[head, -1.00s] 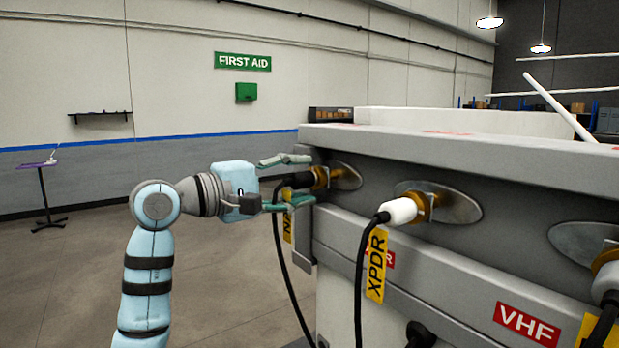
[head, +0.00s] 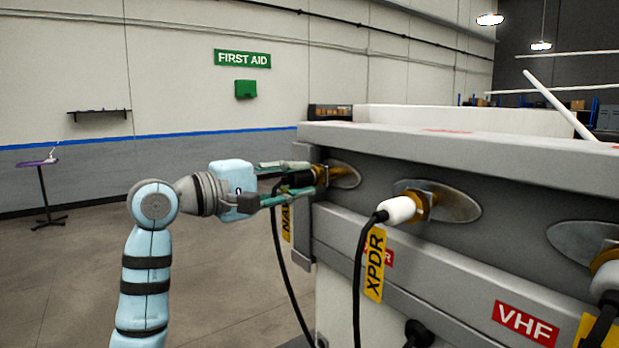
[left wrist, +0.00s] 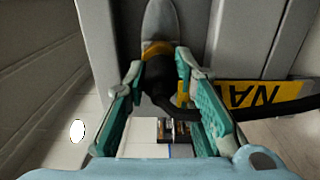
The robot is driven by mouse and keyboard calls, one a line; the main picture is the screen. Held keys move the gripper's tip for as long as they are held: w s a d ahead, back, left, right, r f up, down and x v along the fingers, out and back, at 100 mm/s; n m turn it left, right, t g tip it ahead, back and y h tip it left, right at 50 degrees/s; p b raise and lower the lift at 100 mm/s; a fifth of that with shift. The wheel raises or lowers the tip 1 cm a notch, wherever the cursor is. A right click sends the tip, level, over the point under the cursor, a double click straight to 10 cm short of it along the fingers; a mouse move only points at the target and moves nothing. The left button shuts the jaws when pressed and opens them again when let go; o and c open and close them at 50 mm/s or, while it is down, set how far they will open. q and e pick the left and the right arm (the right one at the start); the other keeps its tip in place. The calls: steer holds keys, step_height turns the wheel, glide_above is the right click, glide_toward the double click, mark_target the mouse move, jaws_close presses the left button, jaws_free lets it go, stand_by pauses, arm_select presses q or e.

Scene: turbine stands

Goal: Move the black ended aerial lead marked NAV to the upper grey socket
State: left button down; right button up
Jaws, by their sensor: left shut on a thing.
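The black ended lead (head: 300,179) sits at the leftmost brass socket (head: 322,173) on the stand's side. Its yellow NAV tag (head: 286,221) hangs below, partly hidden by my gripper, and shows clearly in the left wrist view (left wrist: 262,95). My left gripper (head: 307,177) is shut on the black end, with one finger on each side. In the left wrist view the black end (left wrist: 158,76) lies between my green-padded fingers, against the brass collar (left wrist: 157,49). I cannot make out a grey socket. My right gripper is not in view.
A white ended lead (head: 399,210) with an XPDR tag (head: 375,264) is in the middle socket. Another white ended lead (head: 606,283) is at the right, near the red VHF label (head: 527,322). The stand's top ledge (head: 450,143) overhangs the sockets.

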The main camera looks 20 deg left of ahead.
arm_select(q)
steer(key=shift+f, duration=0.15)
steer(key=shift+s+a, duration=0.45)
